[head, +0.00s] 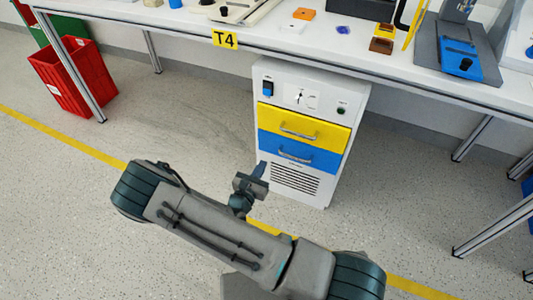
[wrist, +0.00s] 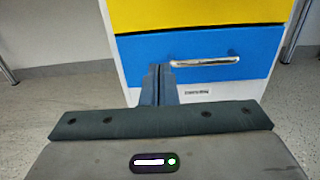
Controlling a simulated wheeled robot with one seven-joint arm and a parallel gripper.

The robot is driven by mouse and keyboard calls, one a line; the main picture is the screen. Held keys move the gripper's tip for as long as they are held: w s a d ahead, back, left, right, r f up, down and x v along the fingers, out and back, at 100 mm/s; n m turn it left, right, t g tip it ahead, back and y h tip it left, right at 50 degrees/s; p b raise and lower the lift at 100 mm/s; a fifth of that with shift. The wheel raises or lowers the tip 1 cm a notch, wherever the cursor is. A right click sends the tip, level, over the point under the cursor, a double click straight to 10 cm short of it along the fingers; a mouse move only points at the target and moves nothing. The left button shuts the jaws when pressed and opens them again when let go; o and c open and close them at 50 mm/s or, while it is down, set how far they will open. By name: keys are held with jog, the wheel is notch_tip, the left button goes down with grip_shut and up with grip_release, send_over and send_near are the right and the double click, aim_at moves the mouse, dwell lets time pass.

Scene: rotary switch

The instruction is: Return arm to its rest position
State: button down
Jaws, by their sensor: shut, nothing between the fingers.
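My gripper (wrist: 157,82) is shut and empty in the wrist view, its fingers together in front of the blue drawer. In the head view my gripper (head: 258,170) is at the end of my folded arm, in front of the lower left part of the white cabinet (head: 318,190). The cabinet has a rotary switch (head: 300,96) on its top panel, with a blue switch (head: 267,88) at its left and a small green button (head: 341,109) at its right. Whether the gripper touches the cabinet cannot be told, but a gap seems to show.
The cabinet has a yellow drawer (head: 305,127) above a blue drawer (head: 298,152), both closed. A white table (head: 290,45) marked T4 stands over it, bearing several small parts. A red bin (head: 72,75) stands at the left. Open floor lies around my arm.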

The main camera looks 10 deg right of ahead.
jog(key=shift+v, duration=0.75)
jog(key=s+d+r+m+g+p, duration=0.35)
jog(key=r+m+g+p, duration=0.2)
jog(key=r, duration=0.45)
jog(key=s+d+r+m+g+h+p, duration=0.1)
jog(key=s+d+r+m+g+p, duration=0.3)
jog(key=r+m, duration=0.45)
jog(key=s+d+r+m+g+p, duration=0.35)
jog(key=r+m+g+p, duration=0.2)
jog(key=r, duration=0.65)
jog(key=s+r+m+t+y+p, duration=0.1)
jog(key=s+r+m+y+p, duration=0.2)
jog(key=r, duration=0.7)
jog(key=s+a+r+m+t+y+p, duration=0.1)
jog(key=s+r+m+y+p, duration=0.2)
jog(key=r+p, duration=0.4)
jog(key=s+a+r+m+y+p, duration=0.1)
jog(key=s+r+m+y+p, duration=0.3)
jog(key=r, duration=0.8)
jog(key=shift+a+r+t+y+p, duration=0.25)
jog(key=shift+r+t+y+p, duration=0.05)
jog(key=shift+t+y+p, duration=0.1)
